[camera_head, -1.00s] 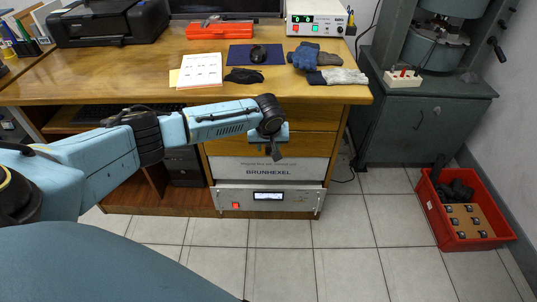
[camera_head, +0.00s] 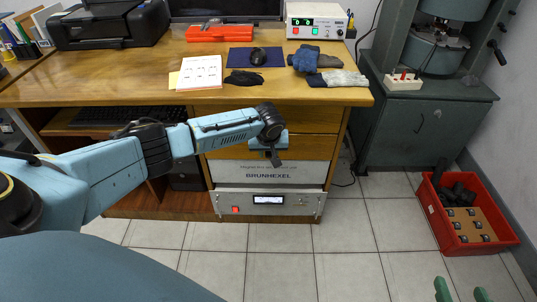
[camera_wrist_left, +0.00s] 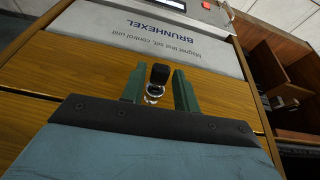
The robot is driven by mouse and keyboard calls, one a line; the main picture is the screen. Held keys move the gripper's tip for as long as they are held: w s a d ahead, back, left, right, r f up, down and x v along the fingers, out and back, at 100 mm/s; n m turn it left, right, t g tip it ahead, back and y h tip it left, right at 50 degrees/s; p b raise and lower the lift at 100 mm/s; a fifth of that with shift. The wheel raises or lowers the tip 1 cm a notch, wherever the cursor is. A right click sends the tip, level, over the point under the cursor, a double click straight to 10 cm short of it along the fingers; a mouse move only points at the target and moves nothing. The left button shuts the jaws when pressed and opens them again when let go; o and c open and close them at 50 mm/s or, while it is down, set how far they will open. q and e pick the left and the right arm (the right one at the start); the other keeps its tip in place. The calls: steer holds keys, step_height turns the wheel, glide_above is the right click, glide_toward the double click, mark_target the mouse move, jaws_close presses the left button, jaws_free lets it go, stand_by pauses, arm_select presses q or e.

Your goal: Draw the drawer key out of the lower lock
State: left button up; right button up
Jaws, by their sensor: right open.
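The drawer key shows its black head (camera_wrist_left: 160,73) in the left wrist view, at a round silver lock (camera_wrist_left: 154,92) on the wooden drawer front (camera_wrist_left: 75,72). My left gripper (camera_wrist_left: 159,72) has its two green fingers on either side of the key head, with a narrow gap on each side. In the head view, my left gripper (camera_head: 274,157) is at the desk's lower drawer and hides the key and lock. My right gripper (camera_head: 461,289) is open and empty over the floor at the bottom right.
Below the drawers are the BRUNHEXEL panel (camera_head: 300,180) and a grey control unit (camera_head: 245,203). A red crate (camera_head: 434,215) stands on the floor at the right, by a green machine cabinet (camera_head: 425,125). The tiled floor (camera_head: 345,240) in front is clear.

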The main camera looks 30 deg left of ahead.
arm_select(q)
steer(key=c, duration=0.6)
steer(key=shift+o, duration=0.2)
steer(key=shift+s+d+p, duration=0.45)
steer(key=shift+s+p, duration=0.3)
steer(key=shift+p, duration=0.55)
steer(key=shift+s+d+p, duration=0.45)
steer(key=shift+s+p, duration=0.3)
steer(key=shift+p, duration=0.5)
steer(key=shift+s+d+r+p, duration=0.55)
steer(key=shift+s+r+p, duration=0.25)
steer(key=shift+p, duration=1.1)
steer(key=shift+s+d+r+p, duration=0.5)
steer(key=shift+s+r+p, duration=0.3)
steer(key=shift+p, duration=1.05)
steer(key=shift+s+f, duration=0.1)
